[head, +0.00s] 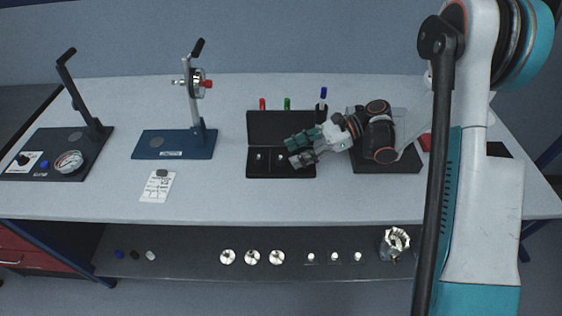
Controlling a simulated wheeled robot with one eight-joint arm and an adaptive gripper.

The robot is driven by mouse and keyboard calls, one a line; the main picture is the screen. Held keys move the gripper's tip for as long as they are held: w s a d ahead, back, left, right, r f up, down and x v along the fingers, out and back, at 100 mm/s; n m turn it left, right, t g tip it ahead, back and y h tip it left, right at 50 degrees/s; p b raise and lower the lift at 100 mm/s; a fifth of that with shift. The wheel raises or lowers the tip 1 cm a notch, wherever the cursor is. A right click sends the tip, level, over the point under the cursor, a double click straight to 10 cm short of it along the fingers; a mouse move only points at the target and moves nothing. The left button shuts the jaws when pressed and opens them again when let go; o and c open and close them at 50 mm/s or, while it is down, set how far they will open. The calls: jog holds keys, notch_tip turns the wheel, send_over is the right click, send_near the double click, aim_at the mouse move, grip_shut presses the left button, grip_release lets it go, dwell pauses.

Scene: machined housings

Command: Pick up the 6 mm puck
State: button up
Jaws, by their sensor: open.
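No thing can be told for sure as the 6 mm puck; any size marks are too small to read. A small shiny metal piece (258,156) sits in the front left part of the black tray (281,126), and another small piece (282,156) lies just left of my gripper's tips. My gripper (291,151) reaches in from the right over the tray's front right part, its fingers spread and pointing left. Nothing shows between the fingers. The gripper hides part of the tray under it. Its height above the tray is hard to tell.
A blue-based lever press (174,145) and a dark-based one with a dial (68,162) stand left. A paper card (157,187) lies in front. Red, green and blue upright pieces stand behind the tray. A lower shelf (190,262) holds metal parts.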

aim_at(284, 157)
jog(key=b+x, duration=0.1)
jog(key=x, duration=0.2)
jog(key=shift+w+a+f, duration=0.1)
jog(key=shift+a+f, duration=0.1)
jog(key=shift+a, duration=0.1)
jog(key=shift+a, duration=0.1)
grip_shut()
